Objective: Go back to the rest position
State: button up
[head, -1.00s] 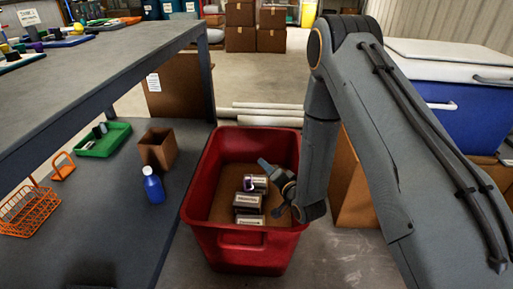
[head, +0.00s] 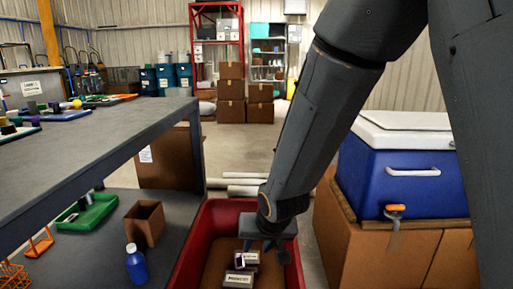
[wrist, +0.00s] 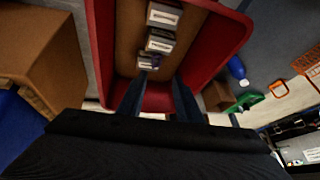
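My gripper (head: 265,250) hangs over the red bin (head: 187,258), pointing down into it. In the wrist view my gripper (wrist: 158,95) shows two dark fingers spread apart with nothing between them. Three small labelled boxes stand in a row in the bin: a near one (wrist: 164,14), a middle one (wrist: 159,43) and a far one (wrist: 148,63). A small purple item (wrist: 156,60) is at the far box. The fingertips are close to the far box in the picture; I cannot tell whether they touch anything.
A grey two-level table (head: 110,135) stands at left, with a blue bottle (head: 136,264), a brown open box (head: 144,223) and a green tray (head: 88,213) on its lower shelf. A blue cooler (head: 405,165) sits on cartons (head: 395,255) at right. White rolls (head: 243,182) lie behind the bin.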

jog(key=s+d+r+n+g+h, duration=0.1)
jog(key=s+r+g, duration=0.15)
jog(key=s, duration=0.45)
jog(key=s+d+r+n+g, duration=0.1)
jog(key=s+d+r+n, duration=0.15)
jog(key=s, duration=0.45)
jog(key=s+r+n+g+h, duration=0.1)
jog(key=s+r+g, duration=0.15)
jog(key=s, duration=0.45)
jog(key=d+r+m+p, duration=0.2)
jog(key=d+r+p, duration=0.5)
jog(key=p, duration=0.5)
jog(key=s+d+r+m+p, duration=0.1)
jog(key=d+r+m+p, duration=0.2)
jog(key=d+r+p, duration=0.5)
notch_tip(320, 180, up, 5)
jog(key=p, duration=0.4)
jog(key=shift+s+d+f+t, duration=0.2)
jog(key=shift+s+d+t, duration=0.05)
jog(key=shift+d+t, duration=0.05)
jog(key=shift+a+m, duration=0.1)
jog(key=shift+m, duration=0.15)
